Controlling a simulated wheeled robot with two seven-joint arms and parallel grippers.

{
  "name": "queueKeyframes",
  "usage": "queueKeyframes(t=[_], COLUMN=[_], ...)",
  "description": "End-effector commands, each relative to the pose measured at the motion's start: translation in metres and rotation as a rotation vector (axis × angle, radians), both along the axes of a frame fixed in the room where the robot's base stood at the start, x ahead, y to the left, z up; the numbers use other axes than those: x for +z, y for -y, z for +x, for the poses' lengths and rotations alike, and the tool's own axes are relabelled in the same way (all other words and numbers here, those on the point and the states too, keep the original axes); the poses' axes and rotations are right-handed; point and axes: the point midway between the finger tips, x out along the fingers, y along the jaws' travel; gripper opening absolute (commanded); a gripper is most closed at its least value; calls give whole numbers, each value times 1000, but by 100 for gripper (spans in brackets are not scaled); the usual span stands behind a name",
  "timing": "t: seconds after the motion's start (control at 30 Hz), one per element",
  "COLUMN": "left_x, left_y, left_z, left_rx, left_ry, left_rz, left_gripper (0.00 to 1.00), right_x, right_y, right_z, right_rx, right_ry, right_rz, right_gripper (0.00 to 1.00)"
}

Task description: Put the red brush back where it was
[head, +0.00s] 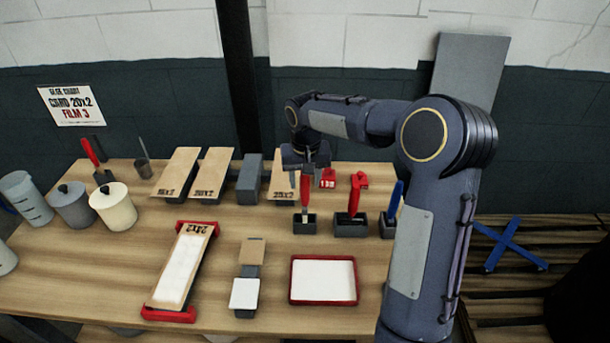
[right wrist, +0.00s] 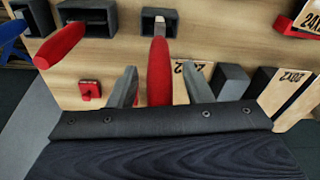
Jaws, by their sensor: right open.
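The red brush (head: 305,190) stands about upright, its lower end at a small dark holder (head: 305,223) near the table's middle. In the right wrist view its red handle (right wrist: 159,72) lies between my two fingers, and its pale metal part shows at the holder's opening (right wrist: 149,20). My right gripper (head: 305,170) is open around the top of the handle, with gaps on both sides in the right wrist view (right wrist: 161,88). The brush's bristles are hidden. My left gripper is not in view.
A second red-handled tool (head: 355,190) stands in a wider dark holder (head: 350,226) just right, and a blue-handled one (head: 396,197) beyond it. A red tray (head: 323,303) with white filling lies in front. Boxes (head: 250,180) stand behind left; pots (head: 113,210) stand far left.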

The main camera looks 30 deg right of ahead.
Motion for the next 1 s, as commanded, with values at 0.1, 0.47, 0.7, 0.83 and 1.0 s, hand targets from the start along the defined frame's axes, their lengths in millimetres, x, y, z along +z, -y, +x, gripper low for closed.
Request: queueKeyframes(t=[0.1, 0.47, 0.7, 0.83, 1.0], left_x=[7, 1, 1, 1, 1], left_y=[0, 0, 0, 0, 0], left_z=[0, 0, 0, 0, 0], left_rx=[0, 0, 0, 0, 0], left_ry=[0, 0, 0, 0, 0], left_rz=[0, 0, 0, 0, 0], left_gripper=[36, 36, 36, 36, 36], right_x=[10, 79, 119, 129, 132], right_y=[0, -3, -5, -5, -6], right_z=[0, -6, -11, -13, -15], right_rx=[0, 0, -1, -1, 2], right_ry=[1, 7, 4, 1, 3], right_rz=[0, -1, 0, 0, 2], right_gripper=[45, 45, 45, 45, 45])
